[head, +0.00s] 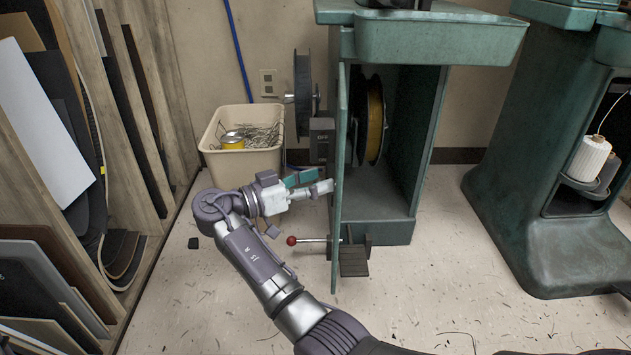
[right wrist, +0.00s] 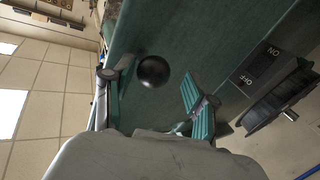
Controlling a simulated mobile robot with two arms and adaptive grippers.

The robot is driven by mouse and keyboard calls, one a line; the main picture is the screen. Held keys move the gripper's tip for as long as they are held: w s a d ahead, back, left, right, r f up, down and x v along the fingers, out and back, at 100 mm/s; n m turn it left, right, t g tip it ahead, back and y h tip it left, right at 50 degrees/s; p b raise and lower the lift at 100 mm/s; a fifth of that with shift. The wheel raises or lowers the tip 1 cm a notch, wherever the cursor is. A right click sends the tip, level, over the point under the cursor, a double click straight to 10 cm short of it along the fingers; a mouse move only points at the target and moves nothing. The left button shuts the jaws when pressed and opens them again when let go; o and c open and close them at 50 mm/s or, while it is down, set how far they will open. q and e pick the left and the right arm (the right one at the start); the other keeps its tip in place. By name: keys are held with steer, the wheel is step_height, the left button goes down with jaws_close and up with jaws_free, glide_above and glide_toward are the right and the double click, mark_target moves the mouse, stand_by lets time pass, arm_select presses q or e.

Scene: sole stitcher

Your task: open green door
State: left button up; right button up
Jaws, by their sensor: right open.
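The green door (head: 339,215) of the left machine cabinet stands swung out and shows nearly edge-on in the head view. The cabinet interior (head: 385,195) is visible to its right. In the right wrist view the door's flat green face (right wrist: 207,50) fills much of the picture, with a round black knob (right wrist: 153,71) on it. My right gripper (head: 316,181) is open at the door's left side. Its two fingers lie on either side of the knob in the wrist view; I cannot tell whether they touch it. The knob is hidden in the head view. My left gripper is not in view.
A yellow-brown spool (head: 375,120) is inside the cabinet. A red-tipped lever (head: 292,241) and a dark pedal (head: 354,262) sit low by the door. A beige bin (head: 243,160) stands behind my right arm. A second green machine (head: 530,200) is right; floor between is clear.

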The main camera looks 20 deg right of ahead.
step_height(320, 180, up, 10)
steer(key=shift+f, duration=0.1)
stand_by(0.7)
